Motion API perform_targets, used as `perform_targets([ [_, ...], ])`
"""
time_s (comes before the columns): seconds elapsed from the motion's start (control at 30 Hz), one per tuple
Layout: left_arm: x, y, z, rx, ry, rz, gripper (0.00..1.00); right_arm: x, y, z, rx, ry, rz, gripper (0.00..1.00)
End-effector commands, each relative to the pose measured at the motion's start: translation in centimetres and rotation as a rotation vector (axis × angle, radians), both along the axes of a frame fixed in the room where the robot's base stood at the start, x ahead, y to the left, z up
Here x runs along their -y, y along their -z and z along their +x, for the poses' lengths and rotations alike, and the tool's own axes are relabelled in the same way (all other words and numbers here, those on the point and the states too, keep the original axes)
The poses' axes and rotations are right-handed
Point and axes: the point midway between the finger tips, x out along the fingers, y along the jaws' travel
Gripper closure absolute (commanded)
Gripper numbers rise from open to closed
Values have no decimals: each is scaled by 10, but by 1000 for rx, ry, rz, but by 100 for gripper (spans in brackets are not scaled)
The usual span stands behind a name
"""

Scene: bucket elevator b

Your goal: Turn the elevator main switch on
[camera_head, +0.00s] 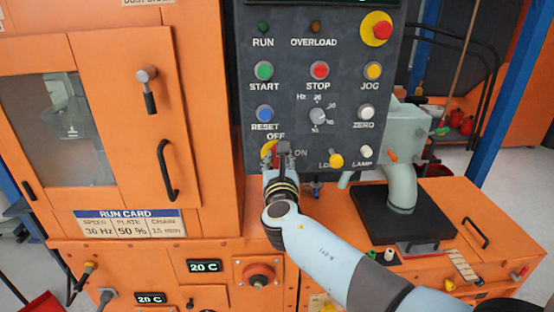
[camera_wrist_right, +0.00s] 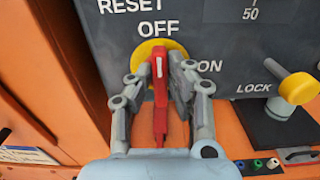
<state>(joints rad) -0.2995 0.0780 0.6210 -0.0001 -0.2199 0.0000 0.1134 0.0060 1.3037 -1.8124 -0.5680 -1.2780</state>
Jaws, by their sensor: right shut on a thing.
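The main switch is a red handle (camera_wrist_right: 159,98) on a yellow disc (camera_wrist_right: 143,52), low on the dark control panel (camera_head: 290,100). In the right wrist view the handle stands nearly upright, its upper end just under the OFF label; the ON label is to the right. My right gripper (camera_wrist_right: 161,72) is shut on the red handle, one finger on each side. In the head view this gripper (camera_head: 282,151) hides most of the switch, and only part of its yellow disc (camera_head: 266,150) shows. My left gripper is not in view.
The yellow LOCK knob (camera_head: 336,160) and white LAMP knob (camera_head: 366,151) are close to the right. The blue RESET button (camera_head: 264,113) is just above. An orange cabinet door with a black handle (camera_head: 167,171) stands left. A grey pipe (camera_head: 402,185) rises at the right.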

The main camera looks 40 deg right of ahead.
Motion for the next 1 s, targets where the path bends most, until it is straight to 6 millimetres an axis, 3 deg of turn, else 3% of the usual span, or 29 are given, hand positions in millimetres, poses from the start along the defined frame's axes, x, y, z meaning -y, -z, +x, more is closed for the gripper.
perform_targets([
  [0.37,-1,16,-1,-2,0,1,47,1,3,-1,69,-1,111,100],
  [1.0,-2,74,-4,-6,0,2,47,6,7,-4,375,-1,610,100],
])
